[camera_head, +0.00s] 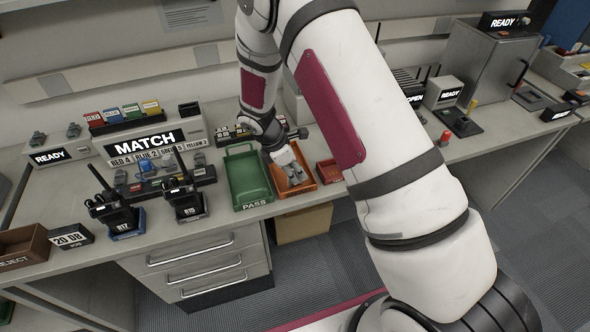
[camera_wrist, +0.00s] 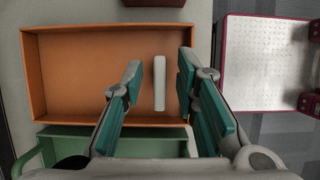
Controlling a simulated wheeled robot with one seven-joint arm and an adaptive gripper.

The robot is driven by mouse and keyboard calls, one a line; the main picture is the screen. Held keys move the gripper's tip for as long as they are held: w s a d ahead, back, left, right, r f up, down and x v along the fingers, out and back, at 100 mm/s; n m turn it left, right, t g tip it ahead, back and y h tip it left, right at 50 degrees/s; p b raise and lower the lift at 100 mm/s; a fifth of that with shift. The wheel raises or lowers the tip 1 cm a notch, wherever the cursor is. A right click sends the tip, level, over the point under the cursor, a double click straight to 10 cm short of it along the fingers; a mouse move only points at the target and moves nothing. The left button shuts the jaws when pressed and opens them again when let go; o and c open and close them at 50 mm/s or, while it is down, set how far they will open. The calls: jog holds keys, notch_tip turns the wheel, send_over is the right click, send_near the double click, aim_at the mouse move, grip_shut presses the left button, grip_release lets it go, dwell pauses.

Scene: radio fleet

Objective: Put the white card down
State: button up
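The white card (camera_wrist: 159,83) shows in the wrist view as a narrow upright strip over the right part of the orange tray (camera_wrist: 85,75). My gripper (camera_wrist: 160,72) is open, with one teal-padded finger on each side of the card. A gap shows between the card and each finger. I cannot tell whether the card touches the tray floor. In the head view my gripper (camera_head: 292,178) is low over the orange tray (camera_head: 294,194), and I cannot make out the card there.
The green PASS tray (camera_head: 247,172) stands directly left of the orange tray, and a small red tray (camera_head: 329,171) is close on its right. Two radios (camera_head: 187,200) stand farther left near the front edge of the bench. The MATCH stand (camera_head: 145,143) is behind them.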

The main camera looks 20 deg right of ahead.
jog(key=s+a+r+m+b, duration=0.1)
jog(key=s+r+m, duration=0.1)
jog(key=r, duration=0.8)
jog(key=s+a+r+m+b, duration=0.1)
jog(key=r+m, duration=0.1)
jog(key=r, duration=0.8)
jog(key=s+r+m+t+y, duration=0.1)
jog(key=s+r+m, duration=0.3)
jog(key=s, duration=0.3)
jog(key=s+d+r+m+t+y, duration=0.1)
jog(key=s+r+m+t+y, duration=0.1)
jog(key=s+r+m, duration=0.3)
jog(key=s+d+r+m+t+y, duration=0.1)
jog(key=s+r+m, duration=0.4)
jog(key=s, duration=0.6)
jog(key=shift+s+d+r+t, duration=0.15)
jog(key=shift+s+r+t, duration=0.1)
jog(key=shift+r+t, duration=0.35)
